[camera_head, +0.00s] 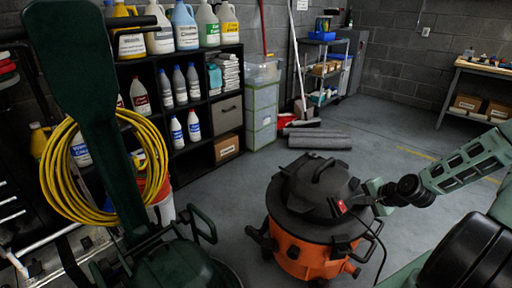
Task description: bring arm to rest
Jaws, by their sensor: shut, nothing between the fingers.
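My arm comes in from the right edge in pale green with dark joints. Its end, my gripper (372,192), is by the right side of the black lid of an orange and black shop vacuum (303,246). The gripper is shut with nothing held. Its fingertips are small and dark against the lid, so I cannot tell whether they touch the vacuum.
A dark green floor machine (85,100) with a coiled yellow cable (60,195) stands at left. Behind it is a black shelf (190,105) with bottles. A workbench (485,70) stands far right. Open floor (385,130) lies between.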

